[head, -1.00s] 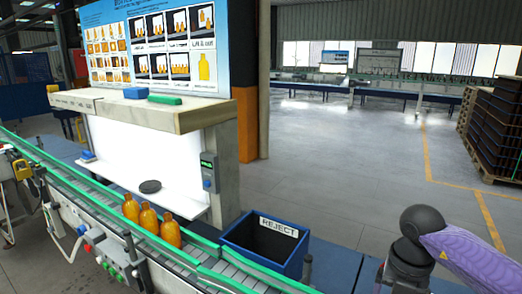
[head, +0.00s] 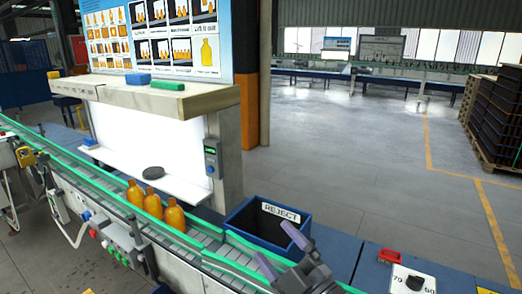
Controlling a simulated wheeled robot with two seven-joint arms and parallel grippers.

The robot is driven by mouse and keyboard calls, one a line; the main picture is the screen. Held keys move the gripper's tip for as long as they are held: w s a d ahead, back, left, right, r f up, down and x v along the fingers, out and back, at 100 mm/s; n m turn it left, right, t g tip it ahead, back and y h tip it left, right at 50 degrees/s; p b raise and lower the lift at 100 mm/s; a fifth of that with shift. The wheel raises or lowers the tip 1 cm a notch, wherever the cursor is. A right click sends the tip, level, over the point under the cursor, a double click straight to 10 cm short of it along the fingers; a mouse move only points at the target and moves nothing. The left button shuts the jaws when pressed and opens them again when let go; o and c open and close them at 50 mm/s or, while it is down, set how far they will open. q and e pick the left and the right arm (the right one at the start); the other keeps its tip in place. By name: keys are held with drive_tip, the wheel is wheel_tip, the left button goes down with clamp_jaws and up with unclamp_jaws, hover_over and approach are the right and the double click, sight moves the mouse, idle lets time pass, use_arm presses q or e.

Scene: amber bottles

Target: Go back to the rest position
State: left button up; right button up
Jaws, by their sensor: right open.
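My right gripper (head: 272,241) comes in from the bottom of the head view. Its two purple-grey fingers are spread apart with nothing between them, in front of the near right part of the blue REJECT bin (head: 243,217). Three amber bottles (head: 153,203) stand upright in a row on the green-railed conveyor (head: 95,180), to the left of the bin and apart from the gripper. The bin's inside is dark and its floor is hidden. My left gripper is not in view.
A lit inspection booth (head: 150,150) with a shelf (head: 130,91) stands behind the conveyor. A red switch (head: 391,256) and a dial plate (head: 408,284) are at lower right. Stacked crates (head: 495,120) stand far right. The floor between is clear.

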drive_tip(key=s+d+f+m+g+h, duration=0.2)
drive_tip(key=s+d+f+m+h, duration=0.1)
drive_tip(key=d+f+m+h, duration=0.4)
drive_tip(key=s+d+f+m+g+h, duration=0.2)
drive_tip(key=s+d+f+m+h, duration=0.25)
drive_tip(key=f+m+h, duration=0.3)
drive_tip(key=s+f+m+g+y, duration=0.1)
drive_tip(key=s+f+g, duration=0.2)
drive_tip(key=s+g, duration=0.3)
drive_tip(key=s+f+m+g+y, duration=0.1)
drive_tip(key=s+f+g, duration=0.2)
drive_tip(key=s, duration=0.6)
wheel_tip(320, 180, down, 32)
drive_tip(key=s+d+g+b, duration=0.1)
drive_tip(key=s+g+b, duration=0.15)
drive_tip(key=b, duration=0.95)
drive_tip(key=s+d+f+b, duration=0.2)
drive_tip(key=s+f+b, duration=0.5)
drive_tip(key=s+f, duration=0.6)
wheel_tip(320, 180, down, 4)
drive_tip(key=shift+d+r+n+g+h, duration=0.15)
drive_tip(key=shift+d+n+g+h, duration=0.2)
drive_tip(key=shift+d+h, duration=0.1)
